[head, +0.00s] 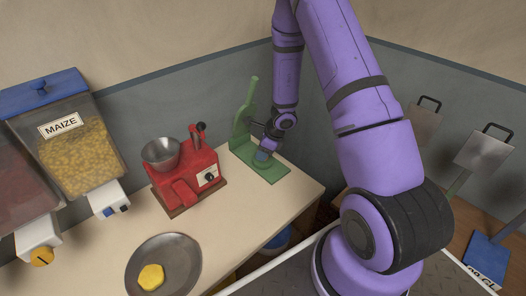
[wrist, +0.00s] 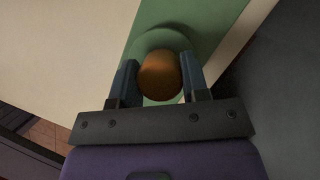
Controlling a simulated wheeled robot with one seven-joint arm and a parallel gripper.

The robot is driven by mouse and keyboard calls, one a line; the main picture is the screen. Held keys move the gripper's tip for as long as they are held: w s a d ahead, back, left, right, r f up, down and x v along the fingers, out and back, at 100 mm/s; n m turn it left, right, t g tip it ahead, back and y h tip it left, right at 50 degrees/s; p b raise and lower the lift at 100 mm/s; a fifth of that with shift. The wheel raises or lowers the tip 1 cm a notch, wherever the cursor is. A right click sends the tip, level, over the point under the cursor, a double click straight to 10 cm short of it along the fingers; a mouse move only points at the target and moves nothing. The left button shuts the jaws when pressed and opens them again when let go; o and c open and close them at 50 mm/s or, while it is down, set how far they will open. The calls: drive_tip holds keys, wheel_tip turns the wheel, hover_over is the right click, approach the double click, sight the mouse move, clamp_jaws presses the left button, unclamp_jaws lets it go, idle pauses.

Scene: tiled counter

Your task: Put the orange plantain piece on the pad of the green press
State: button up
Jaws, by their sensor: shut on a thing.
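In the wrist view my gripper (wrist: 160,80) is shut on the orange plantain piece (wrist: 159,76), with one finger on each side of it. The piece is over the round pad (wrist: 160,40) of the green press; whether it touches the pad I cannot tell. In the head view the green press (head: 243,125) stands at the back right of the counter, its lever raised and its base flat. My gripper (head: 263,158) is low over that base, and the plantain piece is hidden there by the gripper.
A red machine with a metal bowl (head: 184,178) stands left of the press. A grey plate (head: 185,262) with a yellow piece (head: 151,277) lies at the front. A maize dispenser (head: 75,150) is at the left. The counter's right edge runs close beside the press.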

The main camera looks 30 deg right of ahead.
drive_tip(key=shift+f, duration=0.1)
drive_tip(key=o, duration=0.9)
